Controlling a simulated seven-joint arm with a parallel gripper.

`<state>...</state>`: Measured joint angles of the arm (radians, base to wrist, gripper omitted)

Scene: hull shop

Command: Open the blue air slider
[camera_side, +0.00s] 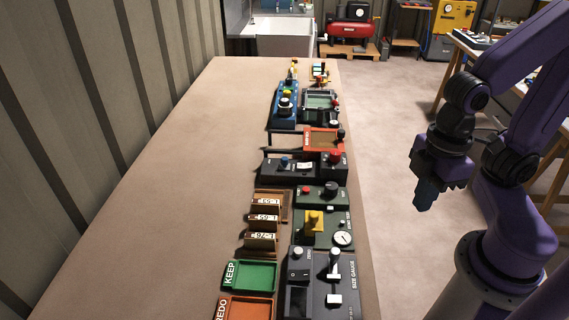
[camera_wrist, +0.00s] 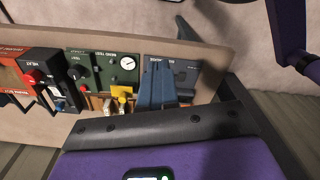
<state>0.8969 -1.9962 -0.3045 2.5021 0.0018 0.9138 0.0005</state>
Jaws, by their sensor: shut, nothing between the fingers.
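A dark panel box (camera_side: 308,168) in the middle of the bench row carries a small blue knob (camera_side: 284,161) at its left and a red knob (camera_side: 334,157) at its right. The blue knob looks like the air slider, but its label is too small to read. In the wrist view this box is at the far left, with its red knob (camera_wrist: 31,77) and the label HEAT showing. My gripper (camera_side: 425,200) is shut and empty. It hangs off the bench, to the right of the row and well apart from the box. Its blue fingers (camera_wrist: 157,88) also show in the wrist view.
A green test panel (camera_side: 322,228) with a yellow part and dial sits nearer the camera, then a dark size gauge (camera_side: 331,285). Trays marked KEEP (camera_side: 250,275) and REDO (camera_side: 246,308) lie left of it. An orange-framed panel (camera_side: 322,140) stands beyond. The bench's left half (camera_side: 165,200) is clear.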

